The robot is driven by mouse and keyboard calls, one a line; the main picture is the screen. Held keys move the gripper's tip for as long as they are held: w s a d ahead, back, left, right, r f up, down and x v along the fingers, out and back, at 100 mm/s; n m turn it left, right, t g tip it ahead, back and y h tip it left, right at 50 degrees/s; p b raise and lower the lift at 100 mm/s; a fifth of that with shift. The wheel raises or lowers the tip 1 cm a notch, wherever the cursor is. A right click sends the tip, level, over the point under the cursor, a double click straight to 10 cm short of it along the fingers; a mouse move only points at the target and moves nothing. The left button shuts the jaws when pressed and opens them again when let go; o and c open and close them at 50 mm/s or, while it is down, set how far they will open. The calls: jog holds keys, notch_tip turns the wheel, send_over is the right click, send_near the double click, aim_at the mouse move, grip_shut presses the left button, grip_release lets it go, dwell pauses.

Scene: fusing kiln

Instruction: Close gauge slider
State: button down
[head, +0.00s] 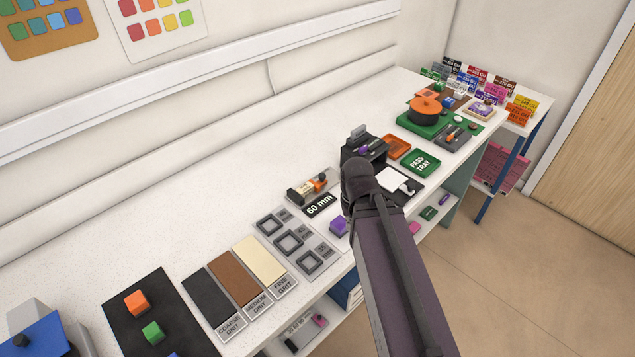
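The gauge appears to be the small device (303,190) with dark and tan parts on the white counter, left of my arm. An orange and dark piece sits at its right end; I cannot tell if this is the slider or how far it stands open. A black "60 mm" label (320,205) lies just in front of it. My arm reaches in from the lower right and its visible end stands to the right of the gauge.
A purple block (338,227) sits beside my arm. Grey plate with square frames (311,239) and grit strips (232,277) lie left. A dark holder (352,152), the green pass tray (421,163) and an orange pot (425,109) stand beyond. The counter's back strip is clear.

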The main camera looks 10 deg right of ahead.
aim_at(320, 180)
jog(key=shift+w, duration=0.1)
jog(key=w+a+n+h, duration=0.1)
jog(key=w+n, duration=0.2)
jog(key=w, duration=0.1)
jog(key=w+a+n+h+b, duration=0.1)
jog(key=w+a+n+h, duration=0.1)
jog(key=w+n, duration=0.1)
jog(key=w+a+f+n+h+b, duration=0.1)
jog(key=w+n, duration=0.3)
jog(key=shift+w+a+t+h, duration=0.15)
jog(key=shift+w+t+h, duration=0.15)
jog(key=shift+w, duration=0.05)
jog(key=w+a+r+n+t+h+b, duration=0.2)
jog(key=w+a+n+h, duration=0.2)
jog(key=w+a+n, duration=0.6)
jog(key=shift+w+r+n, duration=0.35)
jog(key=shift+w+n, duration=0.1)
jog(key=shift+n, duration=0.35)
jog(key=shift+f, duration=0.1)
jog(key=b+x, duration=0.7)
jog(key=x, duration=0.2)
jog(key=shift+w+d, duration=0.2)
jog(key=shift+d, duration=0.05)
jog(key=shift+d+f, duration=0.1)
jog(key=shift+d, duration=0.05)
